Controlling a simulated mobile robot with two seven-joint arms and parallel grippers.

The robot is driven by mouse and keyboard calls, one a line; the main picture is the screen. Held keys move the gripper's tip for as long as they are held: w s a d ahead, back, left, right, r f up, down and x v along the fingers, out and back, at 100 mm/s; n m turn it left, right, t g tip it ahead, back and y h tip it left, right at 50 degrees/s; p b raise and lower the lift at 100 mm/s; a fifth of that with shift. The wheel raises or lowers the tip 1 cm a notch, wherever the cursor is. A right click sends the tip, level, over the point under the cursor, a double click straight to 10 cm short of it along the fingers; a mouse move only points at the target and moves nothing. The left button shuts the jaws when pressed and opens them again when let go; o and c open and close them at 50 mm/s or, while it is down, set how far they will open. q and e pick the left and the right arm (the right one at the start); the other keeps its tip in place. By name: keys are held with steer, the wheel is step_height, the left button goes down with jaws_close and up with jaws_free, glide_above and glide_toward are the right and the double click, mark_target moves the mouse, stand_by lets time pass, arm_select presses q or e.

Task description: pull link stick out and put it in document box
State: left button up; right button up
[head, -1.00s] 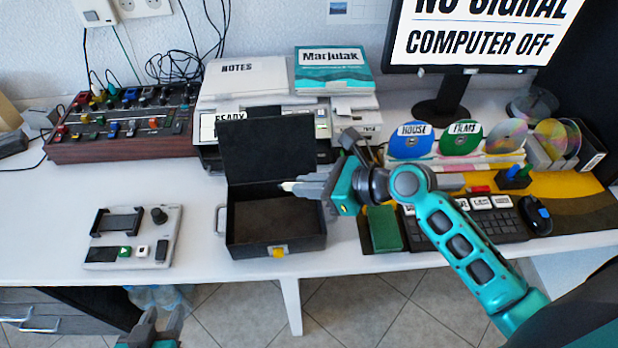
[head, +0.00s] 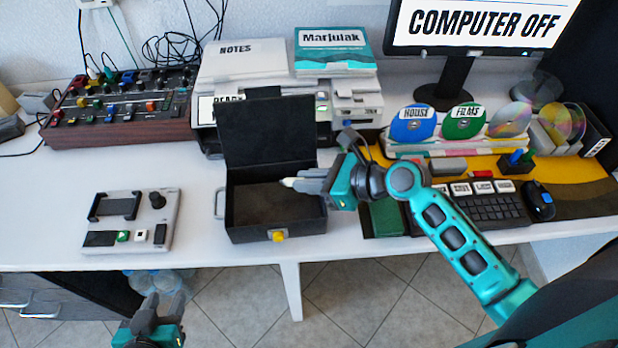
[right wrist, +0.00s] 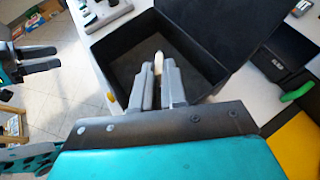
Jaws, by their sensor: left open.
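The document box (head: 275,228) is a black case on the table with its lid standing open at the back. It also shows in the right wrist view (right wrist: 112,40). My right gripper (head: 290,184) is over the open box and shut on a small pale stick, which I take to be the link stick (head: 287,182). In the right wrist view the stick (right wrist: 158,62) stands out between the fingertips, above the box's dark floor. The fingers hide its other end. My left gripper (head: 157,306) is open and empty, low in front of the table.
A grey control panel (head: 104,239) lies left of the box, and a printer (head: 356,117) stands behind it. A keyboard (head: 485,208), a green block (head: 387,218) and a disc rack (head: 455,142) are to the right. The table between panel and box is clear.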

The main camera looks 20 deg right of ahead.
steer(key=o, duration=0.5)
steer(key=p+v, duration=0.1)
steer(key=v, duration=1.2)
steer(key=shift+p, duration=0.3)
